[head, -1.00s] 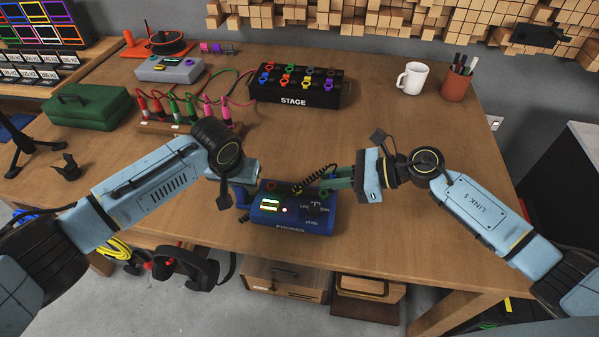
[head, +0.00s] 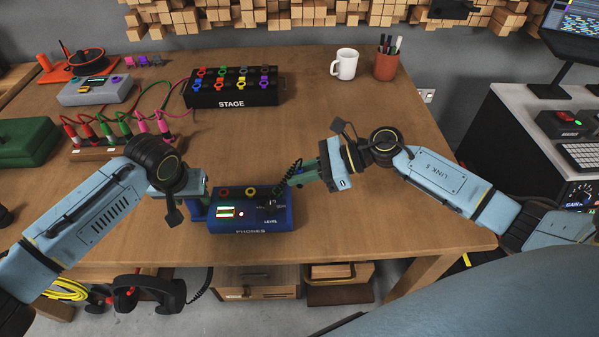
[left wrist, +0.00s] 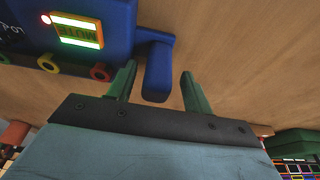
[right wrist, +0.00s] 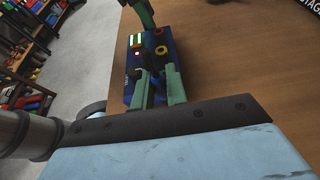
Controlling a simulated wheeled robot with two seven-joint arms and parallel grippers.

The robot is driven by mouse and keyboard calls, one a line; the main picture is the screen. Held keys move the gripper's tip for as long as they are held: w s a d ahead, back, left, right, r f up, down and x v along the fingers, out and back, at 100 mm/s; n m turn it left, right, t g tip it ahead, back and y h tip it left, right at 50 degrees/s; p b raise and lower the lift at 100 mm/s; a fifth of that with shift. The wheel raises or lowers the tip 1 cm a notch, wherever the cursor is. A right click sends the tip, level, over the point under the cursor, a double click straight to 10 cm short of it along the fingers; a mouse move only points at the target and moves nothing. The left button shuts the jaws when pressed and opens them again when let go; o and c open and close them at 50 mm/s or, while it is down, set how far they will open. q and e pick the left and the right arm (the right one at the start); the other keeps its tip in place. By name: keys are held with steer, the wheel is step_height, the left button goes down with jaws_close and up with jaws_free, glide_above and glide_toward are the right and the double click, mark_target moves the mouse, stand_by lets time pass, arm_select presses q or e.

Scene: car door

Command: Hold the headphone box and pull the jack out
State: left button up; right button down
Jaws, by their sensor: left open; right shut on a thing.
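The blue headphone box (head: 252,222), marked PHONES, stands on the table with red, yellow and green-ringed sockets along its far edge. It also shows in the left wrist view (left wrist: 112,18) and right wrist view (right wrist: 137,88). My left gripper (head: 197,206) is at the box's left end. Its fingers (left wrist: 158,74) are open on either side of the blue tab (left wrist: 158,72). My right gripper (head: 298,181) is shut on the jack at the box's right socket; a coiled black cable (head: 291,170) rises there. The fingers hide the jack, so I cannot tell how deep it sits.
The black STAGE box (head: 232,101) stands at the back, with a white mug (head: 345,64) and a pen cup (head: 386,66) to its right. A wooden strip (head: 90,151) with several coloured plugs lies left. Headphones (head: 150,290) hang below the front edge. The table right of the box is clear.

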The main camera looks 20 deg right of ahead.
mark_target(300, 169)
arm_select(q)
steer(key=shift+r, duration=0.1)
arm_select(e)
steer(key=shift+r+p, duration=0.65)
steer(key=shift+p, duration=0.05)
arm_select(q)
steer(key=w+a+p+v, duration=0.1)
steer(key=p+v, duration=0.5)
steer(key=v, duration=0.4)
steer(key=w+a+p+v, duration=0.1)
steer(key=a+p+v, duration=0.1)
steer(key=p+v, duration=0.4)
steer(key=v, duration=0.5)
arm_select(e)
step_height(300, 169, up, 12)
arm_select(q)
steer(key=shift+w, duration=0.1)
